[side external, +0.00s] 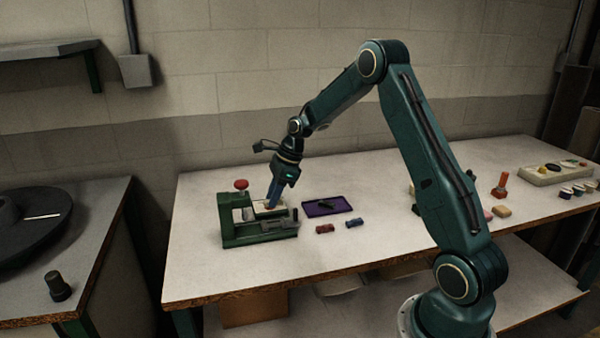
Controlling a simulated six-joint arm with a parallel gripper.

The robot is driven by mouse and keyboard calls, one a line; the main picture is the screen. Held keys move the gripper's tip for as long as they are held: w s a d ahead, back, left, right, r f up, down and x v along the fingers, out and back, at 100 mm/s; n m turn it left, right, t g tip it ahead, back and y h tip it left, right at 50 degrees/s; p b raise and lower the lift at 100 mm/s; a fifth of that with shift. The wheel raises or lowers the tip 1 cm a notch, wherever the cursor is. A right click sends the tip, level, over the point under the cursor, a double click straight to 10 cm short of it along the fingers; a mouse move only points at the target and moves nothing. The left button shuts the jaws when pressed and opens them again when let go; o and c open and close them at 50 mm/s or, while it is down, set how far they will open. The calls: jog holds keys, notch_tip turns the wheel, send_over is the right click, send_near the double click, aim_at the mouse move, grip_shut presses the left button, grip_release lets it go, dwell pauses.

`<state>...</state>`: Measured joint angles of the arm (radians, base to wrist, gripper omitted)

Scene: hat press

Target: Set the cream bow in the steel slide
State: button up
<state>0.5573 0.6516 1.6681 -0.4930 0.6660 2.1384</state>
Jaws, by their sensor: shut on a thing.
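A green press (240,232) with a red knob stands at the left part of the table. Its slide (281,226) is on its right side and looks grey and small from here. My gripper (271,207) points down over the press, its blue fingers shut at a small pale piece, which I take to be the cream bow. The fingers and the press parts hide most of the bow. I cannot tell whether it touches the slide.
A purple tray (341,208) with a black piece on it lies right of the press. A red piece (325,229) and a blue piece (355,222) lie in front of it. A dark hat form (30,225) stands on the left bench. The table's front middle is clear.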

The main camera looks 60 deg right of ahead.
aim_at(270, 224)
jog(key=shift+f, duration=2.65)
jog(key=shift+f, duration=0.6)
jog(key=o, duration=1)
jog(key=shift+o, duration=0.2)
jog(key=v, duration=1.4)
jog(key=shift+a, duration=0.1)
